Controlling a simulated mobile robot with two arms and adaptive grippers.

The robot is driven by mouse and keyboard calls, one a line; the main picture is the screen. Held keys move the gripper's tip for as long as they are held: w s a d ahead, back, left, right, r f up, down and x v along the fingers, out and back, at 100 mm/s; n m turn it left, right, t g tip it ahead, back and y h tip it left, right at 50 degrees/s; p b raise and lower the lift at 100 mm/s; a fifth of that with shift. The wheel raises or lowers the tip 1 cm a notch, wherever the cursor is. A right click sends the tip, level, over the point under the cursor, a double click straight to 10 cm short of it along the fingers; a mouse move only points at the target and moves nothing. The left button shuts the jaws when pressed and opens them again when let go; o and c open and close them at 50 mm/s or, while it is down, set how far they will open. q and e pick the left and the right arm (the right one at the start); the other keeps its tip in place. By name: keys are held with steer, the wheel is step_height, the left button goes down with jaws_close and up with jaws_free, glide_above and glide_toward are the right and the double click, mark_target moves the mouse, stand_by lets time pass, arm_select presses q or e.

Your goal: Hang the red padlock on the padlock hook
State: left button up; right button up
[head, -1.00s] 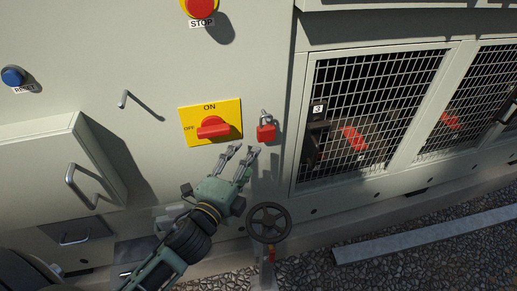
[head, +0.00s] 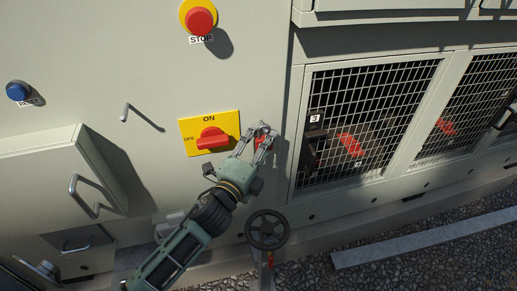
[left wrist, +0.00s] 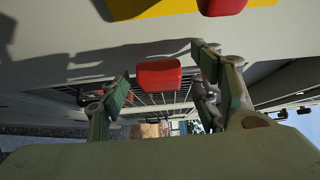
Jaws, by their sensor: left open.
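The red padlock (head: 262,139) is on the pale cabinet panel, right of the yellow switch plate, and is partly covered by my left gripper in the head view. My left gripper (head: 264,133) is open, with its fingers around the padlock's sides. In the left wrist view the padlock body (left wrist: 158,74) shows between the two spread fingers (left wrist: 160,78), with gaps on both sides. The padlock's shackle is hidden. A bare metal hook-like bar (head: 125,111) sticks out of the panel to the left of the switch plate. My right gripper is not in view.
The red rotary handle (head: 212,138) on the yellow plate (head: 190,146) is close left of my gripper. A dark handwheel (head: 267,229) stands below. A handled box (head: 50,150) juts out at left. Mesh doors (head: 365,110) are at right.

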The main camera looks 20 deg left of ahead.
arm_select(q)
steer(key=shift+c, duration=0.4)
jaws_close()
stand_by(0.4)
